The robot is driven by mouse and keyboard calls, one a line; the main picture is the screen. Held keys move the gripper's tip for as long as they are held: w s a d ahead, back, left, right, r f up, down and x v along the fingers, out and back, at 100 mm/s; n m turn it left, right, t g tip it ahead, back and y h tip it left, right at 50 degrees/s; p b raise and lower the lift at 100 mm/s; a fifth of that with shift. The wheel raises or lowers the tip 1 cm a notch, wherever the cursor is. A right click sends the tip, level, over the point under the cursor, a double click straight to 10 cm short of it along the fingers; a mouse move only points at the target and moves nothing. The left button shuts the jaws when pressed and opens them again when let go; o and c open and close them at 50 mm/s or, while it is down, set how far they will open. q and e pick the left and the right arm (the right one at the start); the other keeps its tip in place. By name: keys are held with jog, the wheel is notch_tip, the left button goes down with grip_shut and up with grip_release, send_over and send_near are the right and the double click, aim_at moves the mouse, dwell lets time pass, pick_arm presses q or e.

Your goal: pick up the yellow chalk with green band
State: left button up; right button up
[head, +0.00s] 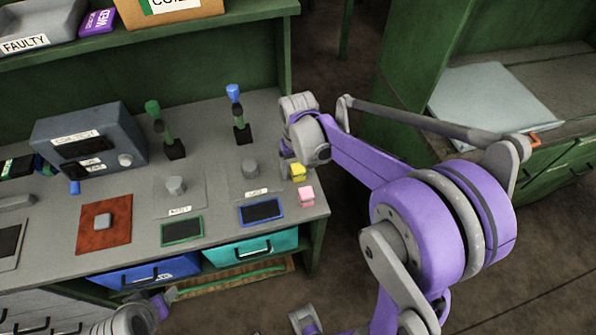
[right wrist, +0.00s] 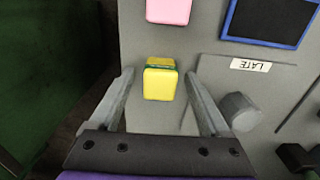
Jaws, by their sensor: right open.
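The yellow chalk with a green band (head: 298,173) stands near the right edge of the grey bench top. In the right wrist view the chalk (right wrist: 160,84) shows its yellow end, with the green band along its far side. My right gripper (head: 287,152) is over the bench at the chalk. Its open fingers (right wrist: 160,73) lie on either side of the chalk in the picture, with clear gaps; nothing is held. The depth between fingertips and chalk is hard to judge. Part of my left gripper (head: 170,295) shows low at the left; its jaw state is unclear.
A pink block (head: 306,196) is close to the chalk. A grey cylinder (right wrist: 240,112) stands beside the right finger in the wrist view. The bench drops to the floor on the right.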

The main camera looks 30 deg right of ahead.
aim_at(298, 168)
grip_shut()
dwell(0.3)
notch_tip(298, 168, up, 10)
jog(key=shift+p, duration=0.4)
